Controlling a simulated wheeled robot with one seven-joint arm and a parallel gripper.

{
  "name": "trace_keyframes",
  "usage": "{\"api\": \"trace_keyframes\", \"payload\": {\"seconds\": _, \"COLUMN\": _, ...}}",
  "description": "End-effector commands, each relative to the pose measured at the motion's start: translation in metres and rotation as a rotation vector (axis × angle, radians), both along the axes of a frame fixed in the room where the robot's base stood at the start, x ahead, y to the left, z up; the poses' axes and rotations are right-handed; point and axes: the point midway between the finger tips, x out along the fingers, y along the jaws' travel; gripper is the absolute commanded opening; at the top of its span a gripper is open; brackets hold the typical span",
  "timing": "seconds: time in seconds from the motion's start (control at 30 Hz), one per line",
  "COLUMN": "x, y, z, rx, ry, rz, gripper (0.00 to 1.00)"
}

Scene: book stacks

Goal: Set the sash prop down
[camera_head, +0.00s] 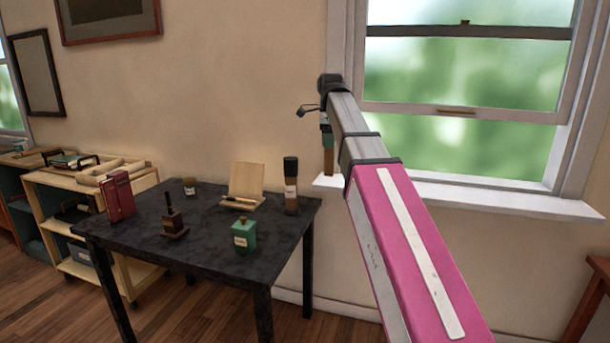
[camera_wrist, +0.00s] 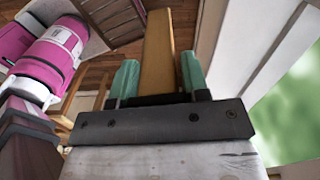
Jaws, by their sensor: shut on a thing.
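My gripper (camera_head: 327,142) is at the left edge of the window, just above the left end of the sill. In the wrist view its two green fingers (camera_wrist: 159,78) are shut on the sash prop (camera_wrist: 158,45), a flat tan wooden stick. The prop reaches out away from the fingers, with brown wood floor behind it. In the head view only a short piece of the prop (camera_head: 329,164) shows below the fingers, and my arm hides part of the area.
A black table (camera_head: 215,255) stands left of my arm, holding a red book (camera_head: 119,196), a green bottle (camera_head: 244,236), a dark-capped bottle (camera_head: 291,185) and a wooden stand (camera_head: 245,183). The white windowsill (camera_head: 480,200) looks clear. A wooden cart (camera_head: 85,180) is farther left.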

Motion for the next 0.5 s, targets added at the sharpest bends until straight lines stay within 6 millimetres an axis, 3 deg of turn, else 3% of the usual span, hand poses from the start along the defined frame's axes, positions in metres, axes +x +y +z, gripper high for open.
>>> {"api": "trace_keyframes", "payload": {"seconds": 0.5, "x": -0.008, "y": -0.023, "z": -0.055, "rx": 0.0, "ry": 0.001, "rz": 0.328, "gripper": 0.16}}
